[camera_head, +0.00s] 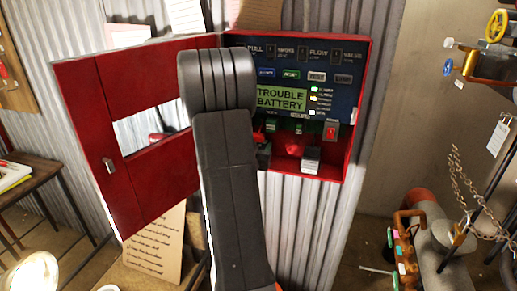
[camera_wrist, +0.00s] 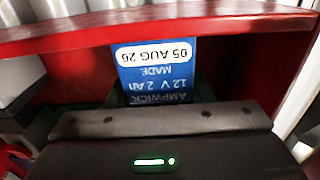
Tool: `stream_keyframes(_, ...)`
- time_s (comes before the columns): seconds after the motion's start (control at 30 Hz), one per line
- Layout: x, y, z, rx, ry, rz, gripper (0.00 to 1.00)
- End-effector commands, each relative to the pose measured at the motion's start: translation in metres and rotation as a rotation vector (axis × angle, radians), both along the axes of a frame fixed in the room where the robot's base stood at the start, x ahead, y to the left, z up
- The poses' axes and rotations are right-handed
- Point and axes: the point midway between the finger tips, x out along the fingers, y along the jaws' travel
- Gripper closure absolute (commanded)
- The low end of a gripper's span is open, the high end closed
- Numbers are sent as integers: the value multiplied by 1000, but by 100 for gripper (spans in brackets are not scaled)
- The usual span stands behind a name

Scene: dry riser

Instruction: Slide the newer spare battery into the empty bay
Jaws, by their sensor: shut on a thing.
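A blue-labelled battery (camera_wrist: 160,70) is upside down in the wrist view, with AMPWICK, 12 V 2 Ah, MADE 05 AUG 26 on its label. My gripper (camera_wrist: 165,118) is shut on it, at the red cabinet's (camera_head: 355,130) lower edge. The fingertips and the battery's far end are hidden. In the head view my arm covers the battery and most of the gripper. The bay behind the held battery cannot be made out.
The red door (camera_head: 85,110) stands open to the left. A panel with a lit TROUBLE BATTERY display (camera_head: 281,97) fills the cabinet's upper part. Red leads (camera_head: 292,147) lie beside the grey block. Pipes and a chain (camera_head: 465,185) stand at right.

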Motion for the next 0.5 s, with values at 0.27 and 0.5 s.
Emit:
stream_keyframes(0.27, 5, -1, 1, -1, -3, 1, 45)
stream_keyframes(0.5, 5, -1, 1, 0, -1, 1, 27)
